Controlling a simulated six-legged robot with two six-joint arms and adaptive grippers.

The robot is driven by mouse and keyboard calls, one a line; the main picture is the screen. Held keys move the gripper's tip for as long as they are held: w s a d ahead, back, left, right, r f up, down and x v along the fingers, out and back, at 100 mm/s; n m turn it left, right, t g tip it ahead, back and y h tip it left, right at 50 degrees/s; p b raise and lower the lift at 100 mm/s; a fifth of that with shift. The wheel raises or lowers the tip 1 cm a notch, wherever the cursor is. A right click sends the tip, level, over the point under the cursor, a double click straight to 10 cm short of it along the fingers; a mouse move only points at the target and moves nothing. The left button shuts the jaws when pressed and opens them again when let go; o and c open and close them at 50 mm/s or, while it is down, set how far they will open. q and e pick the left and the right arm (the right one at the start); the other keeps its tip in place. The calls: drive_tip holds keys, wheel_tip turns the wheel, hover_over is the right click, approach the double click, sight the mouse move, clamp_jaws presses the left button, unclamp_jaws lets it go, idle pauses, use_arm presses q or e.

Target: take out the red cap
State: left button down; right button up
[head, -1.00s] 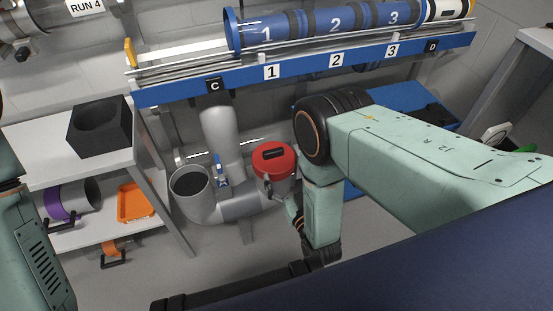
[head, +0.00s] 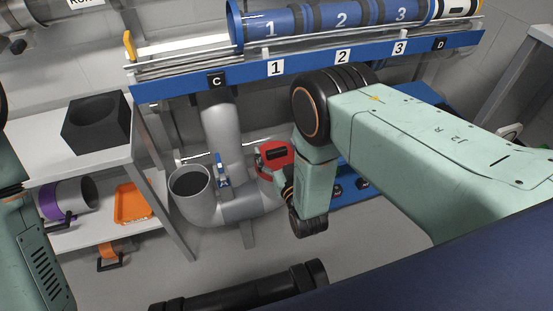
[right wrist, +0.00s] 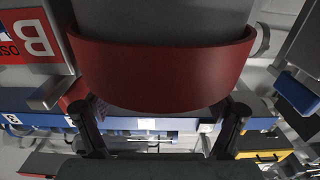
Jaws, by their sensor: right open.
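The red cap (head: 274,153) sits on the upright right end of the grey U-shaped pipe (head: 237,207), with a dark handle slot on its top. My right gripper (head: 283,180) is beside the cap, mostly hidden behind my right arm's wrist. In the right wrist view the cap's red side (right wrist: 160,75) fills the upper middle. The open fingers of my right gripper (right wrist: 160,110) stand apart at its left and right lower edges. I cannot tell whether they touch it. My left gripper is out of view; only part of my left arm shows.
A blue rail (head: 310,65) with labels C, 1, 2, 3 and D runs above the pipe. A blue tube (head: 320,20) lies over it. A shelf (head: 60,165) at left holds a black block (head: 97,123), an orange tray (head: 132,203) and a purple-banded ring (head: 68,200).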

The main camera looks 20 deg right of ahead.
drive_tip(key=c, duration=1.3)
